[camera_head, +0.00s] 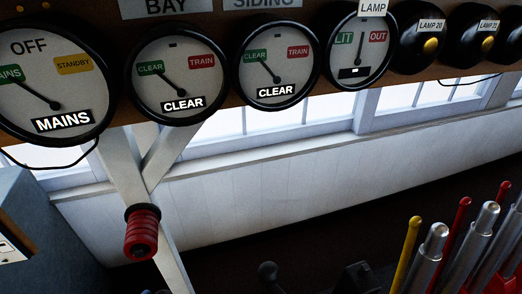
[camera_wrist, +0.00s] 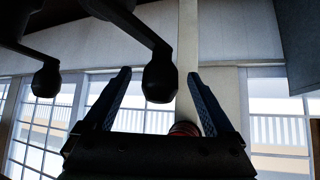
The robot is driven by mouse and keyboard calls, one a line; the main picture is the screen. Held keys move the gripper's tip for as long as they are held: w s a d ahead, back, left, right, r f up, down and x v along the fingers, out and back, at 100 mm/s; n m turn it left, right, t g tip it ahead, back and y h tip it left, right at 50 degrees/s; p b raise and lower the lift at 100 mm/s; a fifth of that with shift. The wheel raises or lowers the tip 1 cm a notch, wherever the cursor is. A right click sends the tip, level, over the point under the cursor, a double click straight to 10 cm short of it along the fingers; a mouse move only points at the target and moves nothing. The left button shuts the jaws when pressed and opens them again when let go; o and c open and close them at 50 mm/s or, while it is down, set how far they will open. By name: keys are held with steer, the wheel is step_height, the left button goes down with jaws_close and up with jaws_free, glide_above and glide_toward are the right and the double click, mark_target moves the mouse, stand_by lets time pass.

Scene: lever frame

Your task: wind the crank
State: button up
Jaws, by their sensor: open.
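In the wrist view, a black crank handle (camera_wrist: 160,82) with a rounded knob hangs on a dark arm from the top. My gripper (camera_wrist: 158,75) is open, one dark finger on each side of that knob in the picture. I see no contact, and the depth between knob and fingers is hard to tell. A second, similar dark handle (camera_wrist: 46,80) hangs further left, outside the fingers. In the head view, a dark knob (camera_head: 268,271) shows at the bottom edge in deep shadow.
Coloured and steel-topped levers (camera_head: 432,250) stand at the lower right of the head view. A red ribbed piece (camera_head: 142,232) sits on a white post. Dials (camera_head: 180,75) line the shelf above. A blue-grey cabinet (camera_head: 30,225) is at the left.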

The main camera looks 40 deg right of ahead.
steer(key=shift+w+f, duration=0.1)
jaws_close()
stand_by(0.5)
